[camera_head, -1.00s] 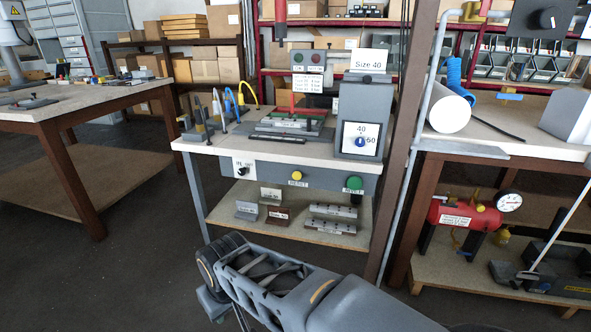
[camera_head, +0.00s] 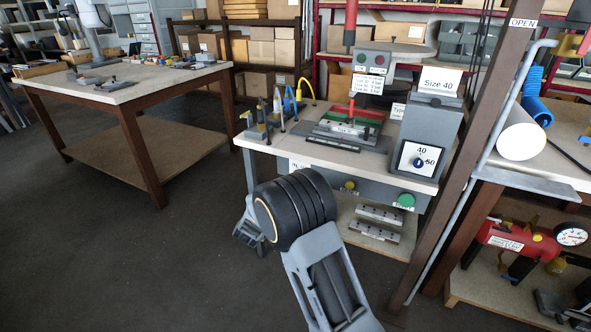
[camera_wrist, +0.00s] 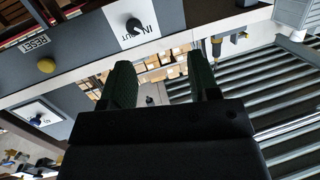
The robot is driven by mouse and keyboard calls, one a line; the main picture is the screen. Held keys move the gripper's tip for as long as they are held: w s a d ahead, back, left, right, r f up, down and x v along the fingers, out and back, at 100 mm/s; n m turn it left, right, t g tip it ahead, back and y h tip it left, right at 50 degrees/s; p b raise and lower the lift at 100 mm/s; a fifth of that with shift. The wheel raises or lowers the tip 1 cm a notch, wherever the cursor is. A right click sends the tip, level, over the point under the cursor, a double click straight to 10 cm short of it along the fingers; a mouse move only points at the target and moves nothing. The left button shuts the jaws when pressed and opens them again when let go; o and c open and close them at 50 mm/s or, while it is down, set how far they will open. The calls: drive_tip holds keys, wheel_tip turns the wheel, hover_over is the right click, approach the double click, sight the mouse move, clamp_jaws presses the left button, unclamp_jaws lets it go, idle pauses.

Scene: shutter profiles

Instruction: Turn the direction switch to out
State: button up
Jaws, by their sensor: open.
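The direction switch is a black knob (camera_wrist: 134,25) on a white plate marked IN and OUT, upside down at the top of the wrist view. I cannot tell for sure which word the knob points to. In the head view only a corner of its plate (camera_head: 298,165) shows on the bench's front panel; my arm hides the rest. My gripper (camera_wrist: 158,72) is open and empty in the wrist view. Its two dark fingers point at the panel side, below and apart from the knob. In the head view it is mostly hidden behind my black wrist joint.
The yellow reset button (camera_wrist: 46,65) and the blue size knob (camera_wrist: 37,118) lie left of the switch in the wrist view. A green button (camera_head: 406,200) is at the panel's right. A brown post (camera_head: 455,165) stands right of the bench. Floor at the left is clear.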

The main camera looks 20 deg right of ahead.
drive_tip(key=w+d+m+g+h, duration=0.1)
drive_tip(key=w+d+h, duration=0.2)
drive_tip(key=w+d, duration=0.5)
drive_tip(key=d+f+b, duration=0.1)
drive_tip(key=d, duration=0.2)
drive_tip(key=shift+d+h, duration=0.3)
drive_tip(key=shift+d, duration=0.05)
drive_tip(key=shift+m, duration=0.3)
drive_tip(key=c, duration=0.9)
